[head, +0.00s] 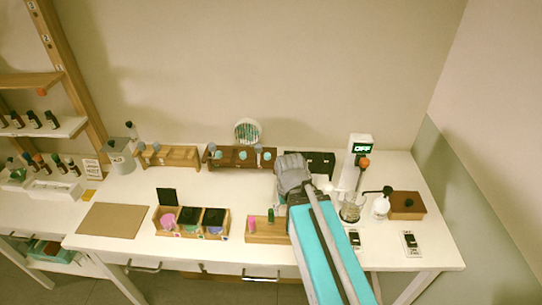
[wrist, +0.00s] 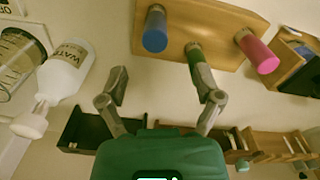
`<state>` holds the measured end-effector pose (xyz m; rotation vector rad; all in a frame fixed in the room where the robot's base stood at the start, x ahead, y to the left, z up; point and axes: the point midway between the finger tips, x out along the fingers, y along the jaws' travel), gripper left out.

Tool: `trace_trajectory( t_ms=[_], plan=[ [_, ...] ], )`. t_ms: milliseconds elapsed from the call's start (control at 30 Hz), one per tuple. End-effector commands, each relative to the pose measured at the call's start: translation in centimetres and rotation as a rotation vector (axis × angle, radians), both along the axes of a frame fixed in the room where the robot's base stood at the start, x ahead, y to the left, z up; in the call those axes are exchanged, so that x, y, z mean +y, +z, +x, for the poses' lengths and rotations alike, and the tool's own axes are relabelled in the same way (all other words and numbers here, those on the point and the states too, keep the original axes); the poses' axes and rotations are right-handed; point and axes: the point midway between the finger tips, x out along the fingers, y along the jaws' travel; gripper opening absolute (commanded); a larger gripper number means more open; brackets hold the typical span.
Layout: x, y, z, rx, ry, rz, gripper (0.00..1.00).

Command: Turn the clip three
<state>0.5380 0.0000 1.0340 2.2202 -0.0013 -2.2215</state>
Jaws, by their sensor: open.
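No part labelled as a clip can be made out. In the wrist view a wooden block (wrist: 215,18) carries a blue peg (wrist: 155,30), a green peg (wrist: 194,53) and a pink peg (wrist: 258,52). The same block (head: 266,236) shows in the head view with its pink peg (head: 250,222) and green peg (head: 270,215); my arm hides the blue one. My gripper (wrist: 160,88) is open and empty between its fingers. Its right fingertip overlaps the green peg in the wrist view; contact cannot be told. In the head view my gripper (head: 291,167) is over the table behind the block.
To the right stand a beaker (head: 350,208), a white bottle (head: 380,207), an OFF display (head: 362,148) and a brown box (head: 408,207). A black box (head: 322,164) and wooden racks (head: 185,161) stand behind. A three-part wooden box (head: 190,232) is left.

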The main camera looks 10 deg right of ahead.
Motion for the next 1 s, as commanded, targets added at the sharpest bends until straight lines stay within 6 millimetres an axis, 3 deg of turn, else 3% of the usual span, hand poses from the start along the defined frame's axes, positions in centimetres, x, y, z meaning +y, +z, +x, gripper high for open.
trace_trajectory(
  t_ms=[367, 433, 567, 767, 1000],
  plan=[
    [0.0, 0.0, 0.0, 0.000, 0.000, 0.000, 0.84],
    [0.0, 0.0, 0.0, 0.000, -0.001, 0.000, 0.73],
    [0.0, 0.3, 0.5, 0.000, -0.019, 0.000, 0.73],
    [0.1, 1.9, 2.6, 0.000, -0.131, 0.000, 0.73],
    [0.2, 5.2, 7.7, 0.000, -0.421, 0.000, 0.73]
  ],
)
